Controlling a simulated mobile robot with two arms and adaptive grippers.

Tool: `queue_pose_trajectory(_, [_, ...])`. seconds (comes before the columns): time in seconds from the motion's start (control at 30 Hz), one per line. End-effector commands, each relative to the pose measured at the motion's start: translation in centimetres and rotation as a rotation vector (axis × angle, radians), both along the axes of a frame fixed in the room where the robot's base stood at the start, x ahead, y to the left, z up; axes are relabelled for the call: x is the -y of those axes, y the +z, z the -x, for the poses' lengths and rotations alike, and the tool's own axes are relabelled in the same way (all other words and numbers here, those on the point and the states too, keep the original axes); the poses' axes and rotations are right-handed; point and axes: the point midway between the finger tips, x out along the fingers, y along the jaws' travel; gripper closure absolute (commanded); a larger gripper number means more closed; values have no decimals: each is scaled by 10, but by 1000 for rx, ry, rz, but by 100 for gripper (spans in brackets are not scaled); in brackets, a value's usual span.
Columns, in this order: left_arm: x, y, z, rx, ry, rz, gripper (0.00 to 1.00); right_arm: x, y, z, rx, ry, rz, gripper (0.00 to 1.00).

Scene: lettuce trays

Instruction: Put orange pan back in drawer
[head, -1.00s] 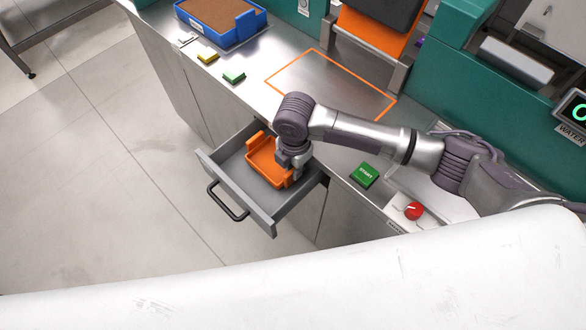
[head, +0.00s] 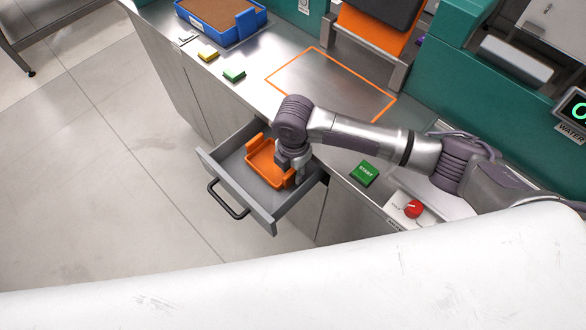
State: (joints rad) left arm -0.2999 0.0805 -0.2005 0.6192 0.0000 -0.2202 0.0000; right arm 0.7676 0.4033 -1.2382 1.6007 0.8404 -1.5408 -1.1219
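The orange pan (head: 262,168) lies inside the open grey drawer (head: 238,187), toward the drawer's right half as seen. It looks flat on the drawer floor. My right gripper (head: 292,176) points down at the pan's right edge. My wrist hides most of the fingers, so I cannot tell whether they are closed on the pan's edge or apart. My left gripper is not in view.
The drawer's black handle (head: 228,201) faces the open floor.

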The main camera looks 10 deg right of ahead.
Motion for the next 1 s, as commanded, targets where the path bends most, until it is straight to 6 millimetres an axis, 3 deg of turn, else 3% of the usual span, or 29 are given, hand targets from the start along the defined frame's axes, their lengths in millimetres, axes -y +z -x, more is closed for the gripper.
queue_pose_trajectory(0.53, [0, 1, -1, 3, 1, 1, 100, 0, 103, 0, 3, 0, -2, 62])
queue_pose_trajectory(0.7, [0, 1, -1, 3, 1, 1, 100, 0, 116, 1, 1, 0, -2, 62])
queue_pose_trajectory(1.0, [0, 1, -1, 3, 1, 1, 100, 0, 119, 1, 0, 0, -1, 62])
